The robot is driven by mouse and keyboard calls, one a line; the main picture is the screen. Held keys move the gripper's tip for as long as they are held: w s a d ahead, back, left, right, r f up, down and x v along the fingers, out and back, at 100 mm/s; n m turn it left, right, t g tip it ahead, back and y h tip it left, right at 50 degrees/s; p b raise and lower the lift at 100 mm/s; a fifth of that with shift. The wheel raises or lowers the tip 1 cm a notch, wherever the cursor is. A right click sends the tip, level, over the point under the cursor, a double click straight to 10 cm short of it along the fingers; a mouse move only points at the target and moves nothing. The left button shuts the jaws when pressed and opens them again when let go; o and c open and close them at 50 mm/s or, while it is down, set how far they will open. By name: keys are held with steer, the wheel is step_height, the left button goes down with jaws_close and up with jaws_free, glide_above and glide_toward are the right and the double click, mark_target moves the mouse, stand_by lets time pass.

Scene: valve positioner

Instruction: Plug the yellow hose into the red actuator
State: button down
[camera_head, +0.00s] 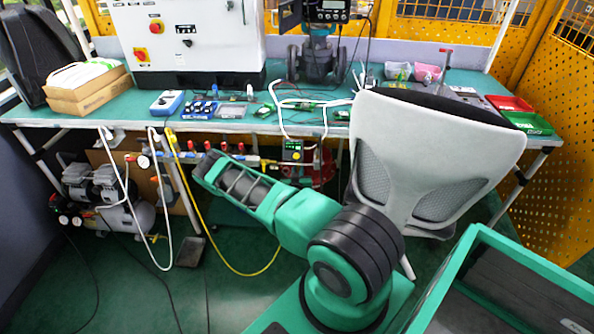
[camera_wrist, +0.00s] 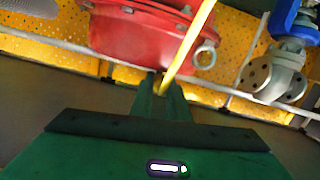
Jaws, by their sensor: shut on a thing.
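In the wrist view, my gripper (camera_wrist: 161,92) is shut on the yellow hose (camera_wrist: 187,48). The hose rises from between the fingers toward the top right, in front of the red actuator (camera_wrist: 135,30). The actuator is a large red housing with a metal eye ring, just beyond the fingertips. Whether the hose end touches a port cannot be told. In the head view, the yellow hose (camera_head: 206,228) hangs from the bench edge in a loop and passes behind my arm. The red actuator (camera_head: 326,168) shows partly under the bench. My gripper is hidden there.
A grey-white chair (camera_head: 425,140) stands close right of my arm. The green bench (camera_head: 240,118) carries a control cabinet, tools and cables. A compressor (camera_head: 105,190) and a white hose are at left. A blue valve with a grey flange (camera_wrist: 275,65) is at right in the wrist view.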

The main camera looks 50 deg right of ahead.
steer(key=shift+w+d, duration=0.3)
steer(key=shift+d, duration=0.05)
stand_by(0.4)
steer(key=c, duration=1.6)
jaws_free()
steer(key=v, duration=1)
steer(key=shift+s+a, duration=0.25)
steer(key=shift+a, duration=0.05)
